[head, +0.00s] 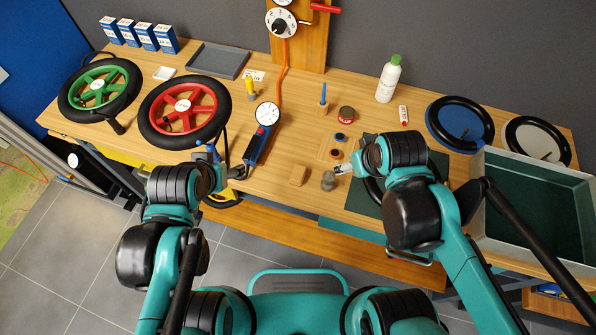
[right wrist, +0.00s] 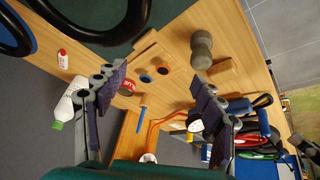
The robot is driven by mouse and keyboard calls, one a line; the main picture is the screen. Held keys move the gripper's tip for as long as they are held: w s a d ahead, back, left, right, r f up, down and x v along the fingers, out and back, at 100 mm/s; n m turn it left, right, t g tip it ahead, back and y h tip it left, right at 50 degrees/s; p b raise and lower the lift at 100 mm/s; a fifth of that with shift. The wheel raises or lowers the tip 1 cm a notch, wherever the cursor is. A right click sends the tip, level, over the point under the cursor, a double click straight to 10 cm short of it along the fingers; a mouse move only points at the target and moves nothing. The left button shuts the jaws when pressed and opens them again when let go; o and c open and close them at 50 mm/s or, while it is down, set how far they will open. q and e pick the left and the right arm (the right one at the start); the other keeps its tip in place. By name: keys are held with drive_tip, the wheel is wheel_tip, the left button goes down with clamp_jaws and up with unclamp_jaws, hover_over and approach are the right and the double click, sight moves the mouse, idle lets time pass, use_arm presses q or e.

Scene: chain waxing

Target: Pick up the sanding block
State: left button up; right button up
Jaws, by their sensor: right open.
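A small tan block (head: 298,175), which looks like the sanding block, lies on the wooden bench near its front edge. In the right wrist view the tan block (right wrist: 222,70) shows beside a grey, waisted object (right wrist: 202,48), also seen in the head view (head: 328,181). My right gripper (head: 342,169) is to the right of both, above the bench. In the right wrist view its fingers (right wrist: 158,78) are spread with nothing between them. My left gripper (head: 239,173) is left of the block, by the blue-handled gauge (head: 256,145); its fingers are too small to read.
A red wheel (head: 203,102) and a green wheel (head: 85,89) lie at left. A red can (head: 346,114) and a white bottle (head: 388,80) stand behind. A grey-rimmed bin (head: 484,172) is at right.

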drive_tip(key=w+a+n+g+p, duration=0.3)
drive_tip(key=a+n, duration=0.3)
drive_tip(key=a, duration=0.2)
drive_tip(key=n+g+p, duration=0.2)
drive_tip(key=n, duration=0.3)
hover_over(298, 173)
drive_tip(key=shift+w+a+f+h, duration=0.1)
drive_tip(key=shift+w+f+h, duration=0.05)
drive_tip(key=shift+f, duration=0.4)
drive_tip(key=shift+w+f+h, duration=0.1)
drive_tip(key=shift+f+h, duration=0.05)
drive_tip(key=shift+f, duration=0.35)
drive_tip(key=shift+a+f, duration=0.1)
drive_tip(key=shift+f, duration=0.25)
drive_tip(key=f+b, duration=0.1)
drive_tip(key=f, duration=0.2)
drive_tip(key=f+b, duration=0.1)
drive_tip(key=f, duration=0.3)
drive_tip(key=shift+s+d+f+b, duration=0.15)
drive_tip(key=shift+d+f+b, duration=0.05)
drive_tip(key=shift+b, duration=0.2)
drive_tip(key=c, duration=1.2)
